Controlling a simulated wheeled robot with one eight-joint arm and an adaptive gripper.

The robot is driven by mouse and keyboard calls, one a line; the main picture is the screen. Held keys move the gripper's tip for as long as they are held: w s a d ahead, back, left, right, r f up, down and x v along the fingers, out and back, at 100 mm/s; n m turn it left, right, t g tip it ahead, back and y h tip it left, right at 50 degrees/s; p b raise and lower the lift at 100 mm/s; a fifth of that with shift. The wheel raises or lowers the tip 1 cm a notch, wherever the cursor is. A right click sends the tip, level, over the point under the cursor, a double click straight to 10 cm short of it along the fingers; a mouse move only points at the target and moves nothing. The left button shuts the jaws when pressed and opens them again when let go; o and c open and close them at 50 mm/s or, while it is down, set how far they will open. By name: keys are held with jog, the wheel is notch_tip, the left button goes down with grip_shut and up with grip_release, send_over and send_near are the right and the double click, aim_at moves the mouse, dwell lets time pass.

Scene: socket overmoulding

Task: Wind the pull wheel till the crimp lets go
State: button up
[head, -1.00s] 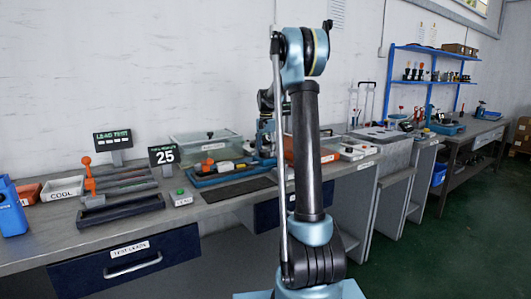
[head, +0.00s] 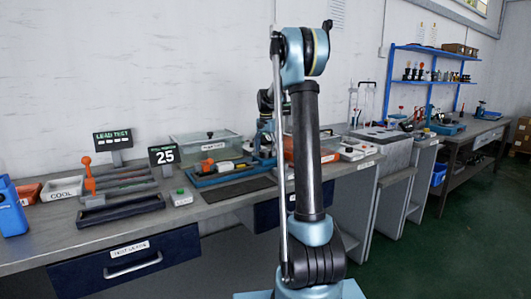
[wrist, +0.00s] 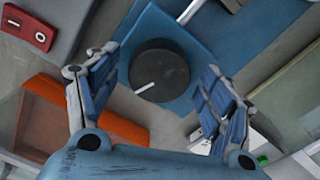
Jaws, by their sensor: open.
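In the wrist view a round dark wheel (wrist: 160,70) with a white mark line sits on a blue body, which fits the pull wheel. My gripper (wrist: 158,95) is open, its two blue-padded fingers on either side of the wheel. The wheel lies between and beyond the fingertips; I cannot tell whether they touch it. The crimp is not made out in any view. In the head view my arm stands in front of the bench and hides the gripper and the wheel.
An orange tray (wrist: 50,120) lies left of the wheel, and a red switch block (wrist: 30,28) sits at the upper left. In the head view the bench holds a clear-lidded box (head: 205,146), a white COOL bin (head: 62,188) and a blue bin (head: 12,208). Green floor lies at the right.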

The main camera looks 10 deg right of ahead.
aim_at(266, 150)
jog(key=shift+r, duration=0.1)
notch_tip(266, 150, up, 12)
dwell(0.6)
